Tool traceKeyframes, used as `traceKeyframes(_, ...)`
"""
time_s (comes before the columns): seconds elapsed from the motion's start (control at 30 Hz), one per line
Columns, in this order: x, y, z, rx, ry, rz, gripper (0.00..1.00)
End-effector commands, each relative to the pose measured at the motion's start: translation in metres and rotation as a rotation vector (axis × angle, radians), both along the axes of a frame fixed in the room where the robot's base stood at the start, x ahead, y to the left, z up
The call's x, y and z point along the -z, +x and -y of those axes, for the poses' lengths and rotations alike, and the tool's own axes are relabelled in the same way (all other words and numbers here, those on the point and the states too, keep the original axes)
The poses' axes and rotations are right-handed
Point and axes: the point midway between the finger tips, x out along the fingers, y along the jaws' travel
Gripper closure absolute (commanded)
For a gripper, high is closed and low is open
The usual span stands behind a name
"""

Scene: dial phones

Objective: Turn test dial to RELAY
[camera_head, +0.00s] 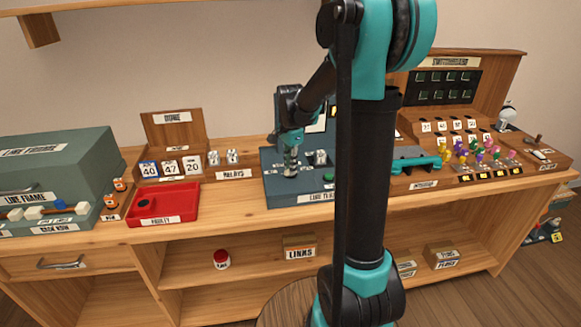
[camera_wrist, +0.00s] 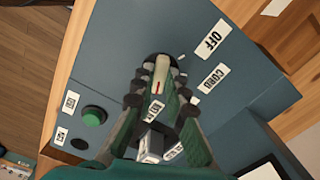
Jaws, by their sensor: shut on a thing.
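The line test box (camera_head: 280,188) is a blue-grey unit on the bench, partly hidden by my arm. In the wrist view, the test dial (camera_wrist: 161,68) is a pale bar-shaped knob with a red mark on its face. My gripper (camera_wrist: 158,88) is shut on the dial, with a fingertip on each side. An OFF label (camera_wrist: 213,38) and a CORD label (camera_wrist: 213,77) sit to its right. Other labels lower down are partly covered by the fingers, and I cannot read RELAY there. In the head view, my gripper (camera_head: 291,167) points down onto the box's left part.
A green button (camera_wrist: 93,115) is on the box, left of my fingers. The red faulty tray (camera_head: 180,210) and the relays rack (camera_head: 234,174) are to the left. The switchboard (camera_head: 470,95) is to the right.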

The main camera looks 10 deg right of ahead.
Motion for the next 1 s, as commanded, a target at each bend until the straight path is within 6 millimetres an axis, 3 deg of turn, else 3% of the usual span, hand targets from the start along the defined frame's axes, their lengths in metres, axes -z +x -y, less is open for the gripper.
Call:
traceKeyframes(0.27, 0.0, 0.001, 0.0, 0.001, 0.0, 0.001, 1.0)
traceKeyframes(0.3, 0.0, 0.001, 0.0, 0.001, 0.0, 0.001, 0.86)
traceKeyframes(0.47, 0.0, 0.0, 0.0, 0.001, 0.0, 0.001, 0.66)
traceKeyframes(0.8, -0.002, 0.0, 0.0, 0.0, 0.0, 0.0, 0.66)
traceKeyframes(1.0, -0.026, 0.0, 0.0, 0.0, 0.0, 0.0, 0.66)
